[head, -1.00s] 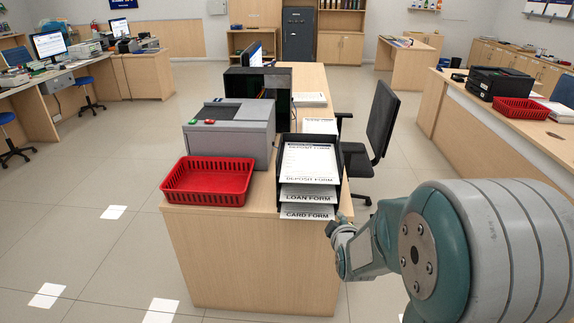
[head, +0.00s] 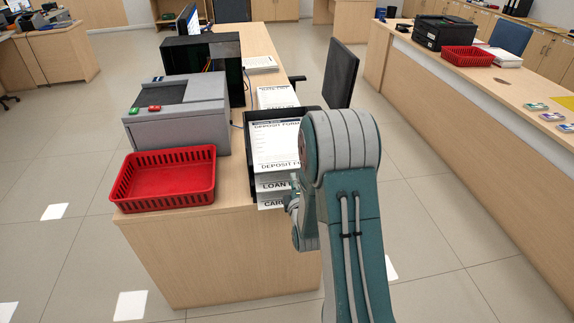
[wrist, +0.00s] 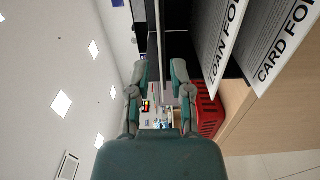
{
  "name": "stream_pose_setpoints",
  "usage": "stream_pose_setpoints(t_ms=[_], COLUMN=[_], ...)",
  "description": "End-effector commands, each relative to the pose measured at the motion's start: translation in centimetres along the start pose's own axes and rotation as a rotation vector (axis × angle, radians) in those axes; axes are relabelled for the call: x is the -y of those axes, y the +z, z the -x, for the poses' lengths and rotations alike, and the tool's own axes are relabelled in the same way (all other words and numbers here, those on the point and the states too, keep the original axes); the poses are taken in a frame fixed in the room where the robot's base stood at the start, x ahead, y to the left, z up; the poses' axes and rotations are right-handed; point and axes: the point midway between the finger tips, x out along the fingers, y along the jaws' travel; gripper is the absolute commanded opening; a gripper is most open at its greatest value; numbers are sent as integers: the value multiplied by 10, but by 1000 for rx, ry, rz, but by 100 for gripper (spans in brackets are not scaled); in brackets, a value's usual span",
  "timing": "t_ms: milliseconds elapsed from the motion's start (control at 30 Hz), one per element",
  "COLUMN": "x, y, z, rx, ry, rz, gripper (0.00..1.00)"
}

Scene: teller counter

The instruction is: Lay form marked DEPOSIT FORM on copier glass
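The DEPOSIT FORM (head: 275,143) is a white sheet on the top level of a black tiered tray (head: 256,118) at the counter's front right. In the wrist view, my gripper (wrist: 162,75) is open. A thin pale strip, probably this sheet edge-on (wrist: 161,40), runs between the fingers; I cannot tell whether they touch it. In the head view my arm hides most of my gripper, which is by the tray's front right corner. The grey copier (head: 182,125) stands left of the tray, with a dark panel, likely its glass (head: 160,92), on top.
The LOAN FORM (wrist: 222,45) and CARD FORM (wrist: 287,45) stick out on levels below. A red basket (head: 165,180) sits at the counter's front left, before the copier. A black box (head: 203,62) stands behind the copier. A dark chair (head: 340,78) is right of the counter.

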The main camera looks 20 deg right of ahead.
Motion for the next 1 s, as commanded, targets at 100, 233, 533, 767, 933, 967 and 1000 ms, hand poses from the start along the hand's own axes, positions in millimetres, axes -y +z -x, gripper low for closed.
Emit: stream_pose_setpoints(t_ms=[100, 233, 533, 767, 933, 967, 1000], x=[0, 0, 0, 0, 0, 0, 0], y=[-1, -1, -1, -1, -1, -1, -1], z=[-16, -33, -66, -74, -74, -74, -74], rx=[-1, -1, -1, -1, -1, -1, -1], ry=[2, 0, 1, -1, -1, -1, -1], rz=[0, 0, -1, -1, -1, -1, -1], gripper=[27, 27, 27, 27, 27, 27, 18])
